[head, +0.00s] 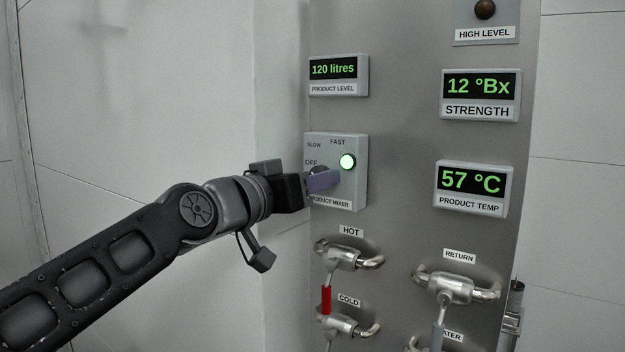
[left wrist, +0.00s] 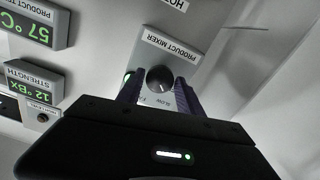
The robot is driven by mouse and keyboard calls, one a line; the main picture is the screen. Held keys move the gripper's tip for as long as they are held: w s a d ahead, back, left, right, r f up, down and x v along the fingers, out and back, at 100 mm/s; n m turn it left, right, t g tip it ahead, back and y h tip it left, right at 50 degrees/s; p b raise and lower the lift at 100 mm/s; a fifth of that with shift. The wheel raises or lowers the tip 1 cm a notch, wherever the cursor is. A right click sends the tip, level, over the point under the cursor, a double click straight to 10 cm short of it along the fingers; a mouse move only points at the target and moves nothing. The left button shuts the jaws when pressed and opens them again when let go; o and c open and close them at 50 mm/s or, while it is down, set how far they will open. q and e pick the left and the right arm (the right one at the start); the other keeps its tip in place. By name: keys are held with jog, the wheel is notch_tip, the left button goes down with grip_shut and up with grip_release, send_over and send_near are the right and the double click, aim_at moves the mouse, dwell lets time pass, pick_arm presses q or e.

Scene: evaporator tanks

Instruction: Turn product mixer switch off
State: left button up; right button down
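The product mixer panel (head: 350,195) is a grey box on the steel cabinet, with OFF, SLOW and FAST labels and a lit green lamp (head: 347,161). Its round dark switch knob (left wrist: 159,78) shows in the left wrist view, where the picture is upside down. My left gripper (head: 325,181) is at the panel and hides the knob in the head view. In the left wrist view its purple fingers (left wrist: 157,88) are apart, one on each side of the knob. I cannot tell whether they touch it, nor which setting it points to. My right gripper is not in view.
The product level display (head: 338,74) is above the panel. Strength (head: 481,95) and product temp (head: 471,188) displays are to the right. Hot (head: 350,258) and cold (head: 345,324) pipe valves stick out below, with a return valve (head: 455,285) beside them. Space left of the cabinet is clear.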

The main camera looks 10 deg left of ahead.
pick_arm(q)
grip_shut()
dwell(0.5)
jog(key=n, duration=0.9)
dwell(0.5)
jog(key=shift+o, duration=2.1)
grip_release()
